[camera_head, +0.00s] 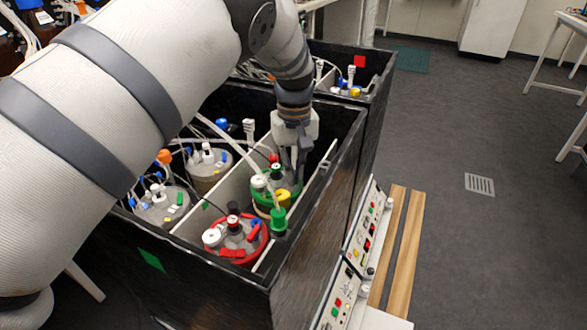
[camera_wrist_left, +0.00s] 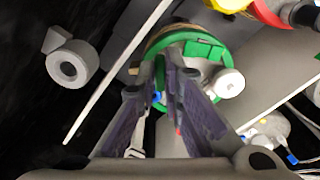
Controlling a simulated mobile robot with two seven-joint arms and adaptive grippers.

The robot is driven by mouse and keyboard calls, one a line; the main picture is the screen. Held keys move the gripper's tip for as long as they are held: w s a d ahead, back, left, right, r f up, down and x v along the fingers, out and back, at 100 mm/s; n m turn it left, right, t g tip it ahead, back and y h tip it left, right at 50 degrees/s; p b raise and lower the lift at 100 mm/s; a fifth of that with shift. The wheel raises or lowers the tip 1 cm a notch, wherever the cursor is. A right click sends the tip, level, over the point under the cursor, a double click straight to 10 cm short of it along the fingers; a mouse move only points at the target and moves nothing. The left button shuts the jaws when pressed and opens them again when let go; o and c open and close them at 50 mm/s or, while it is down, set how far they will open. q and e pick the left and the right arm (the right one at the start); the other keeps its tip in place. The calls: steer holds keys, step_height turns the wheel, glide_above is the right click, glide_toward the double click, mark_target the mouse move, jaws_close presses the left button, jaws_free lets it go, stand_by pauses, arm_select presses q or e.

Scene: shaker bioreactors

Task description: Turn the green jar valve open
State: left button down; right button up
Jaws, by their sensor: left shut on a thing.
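The green jar (camera_head: 262,201) has a green rim and stands in the right-hand compartment of the near black box. In the left wrist view its green lid (camera_wrist_left: 205,50) lies directly beyond the fingers, with a white cap on its right. My left gripper (camera_head: 292,163) reaches down from above to the far side of this lid. Its fingers (camera_wrist_left: 165,70) are close together over the lid, shut on a small valve part that they mostly hide. I cannot tell the valve's angle. My right gripper is not in view.
A red-rimmed jar (camera_head: 235,240) stands nearer in the same compartment. Two more jars with tubes stand left of the white divider (camera_head: 192,228). A green-capped fitting on a tube (camera_head: 279,218) is close to the green jar. The box's black right wall (camera_head: 318,215) is near the gripper.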

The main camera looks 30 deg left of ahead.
arm_select(q)
steer(key=n, duration=0.5)
steer(key=shift+n, duration=0.3)
steer(key=shift+w+n, duration=0.15)
steer(key=shift+n, duration=2.05)
steer(key=c, duration=1.7)
jaws_free()
step_height(320, 180, up, 12)
